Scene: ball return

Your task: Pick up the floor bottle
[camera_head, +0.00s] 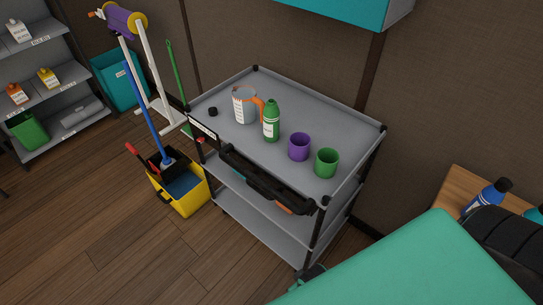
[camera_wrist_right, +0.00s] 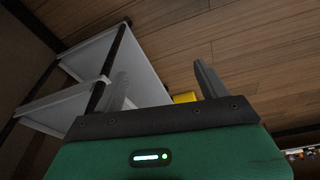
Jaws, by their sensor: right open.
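A green bottle (camera_head: 271,121) with a white label stands upright on the cart's top shelf. Its label is too small to read. A blue bottle (camera_head: 486,198) with a dark cap is on a wooden surface at the right, partly hidden by a dark ridged object. My right gripper (camera_wrist_right: 160,70) is open in the wrist view, with nothing between its fingers. It points toward the floor beside the cart, whose shelves (camera_wrist_right: 105,60) show at the left. In the head view my teal right arm fills the lower right. My left gripper is not in view.
The grey cart (camera_head: 232,142) also holds a jug (camera_head: 245,105), a purple cup (camera_head: 299,147) and a green cup (camera_head: 326,162). A yellow mop bucket (camera_head: 184,202) stands left of it. Shelves with bottles (camera_head: 45,77) are at the far left. The front floor is clear.

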